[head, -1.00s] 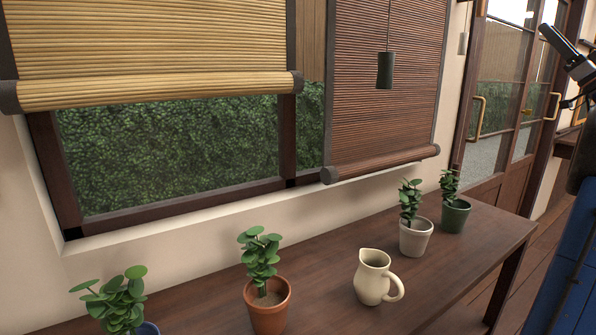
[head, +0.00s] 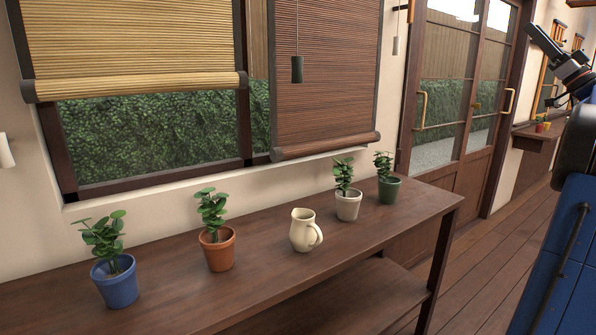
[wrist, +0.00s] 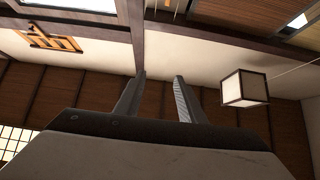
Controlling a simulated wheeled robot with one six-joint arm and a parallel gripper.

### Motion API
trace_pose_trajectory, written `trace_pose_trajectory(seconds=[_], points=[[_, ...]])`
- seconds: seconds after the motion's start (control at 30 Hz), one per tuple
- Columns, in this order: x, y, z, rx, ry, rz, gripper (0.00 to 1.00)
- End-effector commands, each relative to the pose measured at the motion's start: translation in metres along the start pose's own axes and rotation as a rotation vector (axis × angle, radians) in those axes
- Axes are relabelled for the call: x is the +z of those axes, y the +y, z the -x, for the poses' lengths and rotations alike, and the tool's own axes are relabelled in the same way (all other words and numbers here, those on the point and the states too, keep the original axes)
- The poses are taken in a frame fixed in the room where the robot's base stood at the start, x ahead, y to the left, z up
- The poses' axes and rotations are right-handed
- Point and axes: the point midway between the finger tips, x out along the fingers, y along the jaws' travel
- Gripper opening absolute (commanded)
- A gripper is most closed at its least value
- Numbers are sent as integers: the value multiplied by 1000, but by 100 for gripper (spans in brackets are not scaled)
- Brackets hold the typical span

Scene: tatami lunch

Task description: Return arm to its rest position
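My gripper (wrist: 160,92) shows in the wrist view with its two fingers apart and nothing between them. It points up toward the ceiling and upper wall. In the head view, part of my arm shows at the upper right, raised and clear of the table; whether its fingertips show there is hard to tell.
A dark wooden table (head: 330,262) bears a blue pot (head: 117,286), a terracotta pot (head: 218,252), a cream pitcher (head: 302,232), a white pot (head: 347,206) and a green pot (head: 389,190). Sliding doors (head: 460,100) stand behind. Wooden floor (head: 480,265) right of the table is clear. A lantern (wrist: 245,88) hangs overhead.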

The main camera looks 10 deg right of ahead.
Motion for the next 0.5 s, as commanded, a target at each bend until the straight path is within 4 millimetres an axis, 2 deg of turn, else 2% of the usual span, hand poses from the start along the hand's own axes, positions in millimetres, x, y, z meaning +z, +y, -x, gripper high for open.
trace_pose_trajectory(seconds=[0.07, 0.27, 0.5], points=[[0, 0, 0, 0, -1, -1, 36], [22, -20, -13, -11, -56, -56, 36], [58, -51, -30, -22, -149, -141, 36]])
